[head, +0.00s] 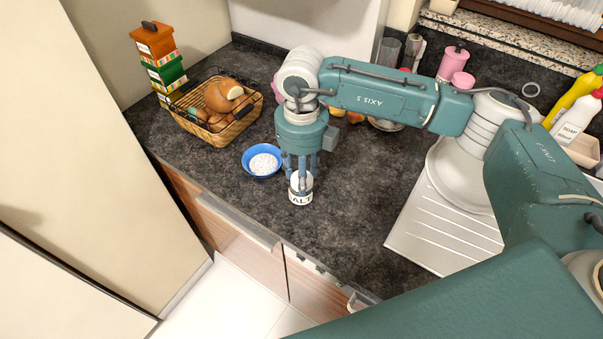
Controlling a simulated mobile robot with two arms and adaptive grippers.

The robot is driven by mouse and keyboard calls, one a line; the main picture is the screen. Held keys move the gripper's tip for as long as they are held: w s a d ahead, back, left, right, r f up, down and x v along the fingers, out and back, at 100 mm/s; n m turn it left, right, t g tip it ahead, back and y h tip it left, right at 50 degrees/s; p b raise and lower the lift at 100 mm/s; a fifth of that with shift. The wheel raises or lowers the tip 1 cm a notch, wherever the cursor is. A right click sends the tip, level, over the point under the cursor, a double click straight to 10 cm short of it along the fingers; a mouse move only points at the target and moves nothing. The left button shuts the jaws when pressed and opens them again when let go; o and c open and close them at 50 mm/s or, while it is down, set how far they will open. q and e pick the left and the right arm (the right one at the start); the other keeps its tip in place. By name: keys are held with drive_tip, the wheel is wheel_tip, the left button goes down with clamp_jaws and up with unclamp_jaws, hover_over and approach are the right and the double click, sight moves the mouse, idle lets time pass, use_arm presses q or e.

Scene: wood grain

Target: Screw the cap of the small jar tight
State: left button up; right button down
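The small jar (301,198) is white with dark lettering that reads like "SALT". It stands upright on the dark counter near its front edge. My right gripper (301,171) points straight down over it, its fingers at the jar's top. The fingers are about as far apart as the jar is wide. They hide most of the cap, and I cannot tell whether they press on it or stand just clear of it. My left gripper is not in view.
A blue bowl (251,170) of white grains stands just left of the jar. A wicker basket (235,132) of bread and stacked tins (160,62) are behind it. A sink drainer (425,230) lies to the right. The counter (345,225) right of the jar is clear.

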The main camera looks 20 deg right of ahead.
drive_tip(key=shift+f+m, duration=0.1)
drive_tip(key=shift+m, duration=0.8)
drive_tip(key=shift+m+b, duration=0.35)
drive_tip(key=shift+m, duration=0.55)
drive_tip(key=c, duration=0.8)
unclamp_jaws()
drive_tip(key=shift+o, duration=0.2)
drive_tip(key=shift+f+n+b, duration=0.1)
drive_tip(key=shift+n+b, duration=1.05)
drive_tip(key=shift+n, duration=0.25)
drive_tip(key=shift+r+n, duration=0.2)
drive_tip(key=shift+n, duration=0.2)
